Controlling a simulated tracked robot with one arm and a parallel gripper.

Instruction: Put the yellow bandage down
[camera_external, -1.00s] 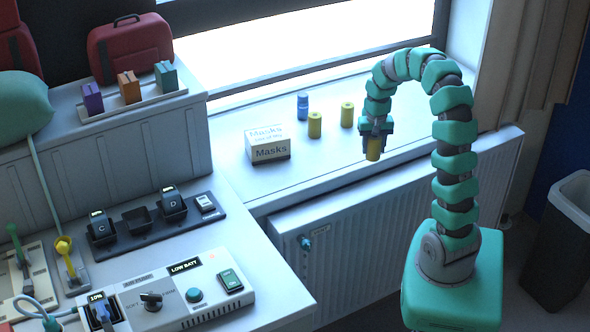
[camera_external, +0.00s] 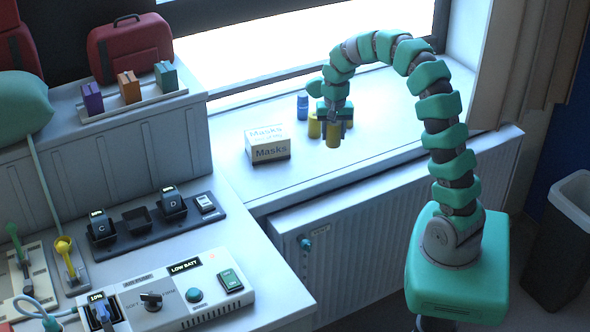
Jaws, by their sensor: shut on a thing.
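My gripper (camera_external: 334,117) points down over the window sill (camera_external: 290,178) and is shut on a yellow bandage (camera_external: 333,137). The bandage is upright below the jaws, near the front half of the sill. I cannot tell whether its lower end touches the sill. Another yellow bandage (camera_external: 314,127) stands just behind it to the left, partly hidden by my gripper. A third yellow bandage (camera_external: 350,115) stands behind it to the right, also mostly hidden. A blue bandage (camera_external: 302,106) stands farther back on the left.
A white Masks box (camera_external: 268,145) stands on the sill to the left. A radiator (camera_external: 380,215) is below the sill's front edge. The sill is clear in front of the Masks box and to the right. A bin (camera_external: 560,240) stands at the far right.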

